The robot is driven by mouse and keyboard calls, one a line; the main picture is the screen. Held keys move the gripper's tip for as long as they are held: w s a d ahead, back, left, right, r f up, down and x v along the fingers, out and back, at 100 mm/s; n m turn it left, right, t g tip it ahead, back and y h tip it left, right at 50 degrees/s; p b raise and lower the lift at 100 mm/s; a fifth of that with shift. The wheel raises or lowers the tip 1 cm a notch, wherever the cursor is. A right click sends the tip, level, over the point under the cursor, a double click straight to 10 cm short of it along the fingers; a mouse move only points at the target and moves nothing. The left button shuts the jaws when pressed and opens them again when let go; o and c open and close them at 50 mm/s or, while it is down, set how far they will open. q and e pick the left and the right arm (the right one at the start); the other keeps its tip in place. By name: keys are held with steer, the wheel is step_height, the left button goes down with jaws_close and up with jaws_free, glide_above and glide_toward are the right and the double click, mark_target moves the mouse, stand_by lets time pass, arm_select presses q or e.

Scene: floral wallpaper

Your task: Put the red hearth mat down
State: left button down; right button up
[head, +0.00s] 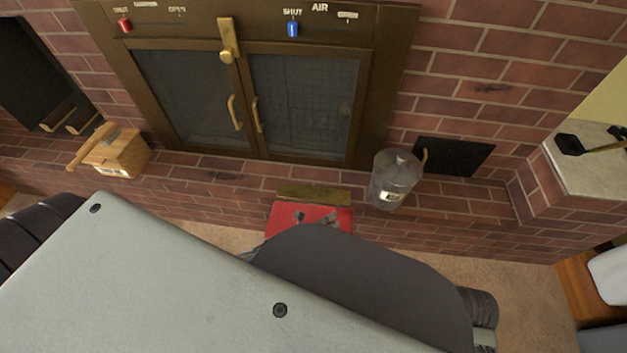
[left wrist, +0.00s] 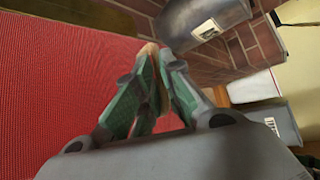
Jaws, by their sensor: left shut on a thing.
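The red hearth mat (head: 338,212) shows in the head view as a small red patch in front of the brick hearth. The rest of it is hidden behind my own arm. In the left wrist view the red ribbed mat (left wrist: 60,85) fills the left side, close to the camera. My left gripper (left wrist: 155,75) has its green-padded fingers closed together at the mat's right side, with a thin tan strip between the tips. In the head view only small grey parts of that gripper show against the mat. I cannot tell whether the mat touches the floor. My right gripper is not in view.
A brick hearth ledge (head: 225,207) runs below the closed stove doors (head: 305,105). Beige carpet (head: 525,295) lies clear at the right. A wooden piece (head: 585,290) stands at the right edge.

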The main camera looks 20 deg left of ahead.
arm_select(q)
steer(key=shift+w+a+r, duration=0.1)
steer(key=shift+w+r, duration=0.05)
steer(key=shift+r, duration=0.45)
steer(key=shift+w+a+r, duration=0.1)
steer(key=shift+r, duration=0.45)
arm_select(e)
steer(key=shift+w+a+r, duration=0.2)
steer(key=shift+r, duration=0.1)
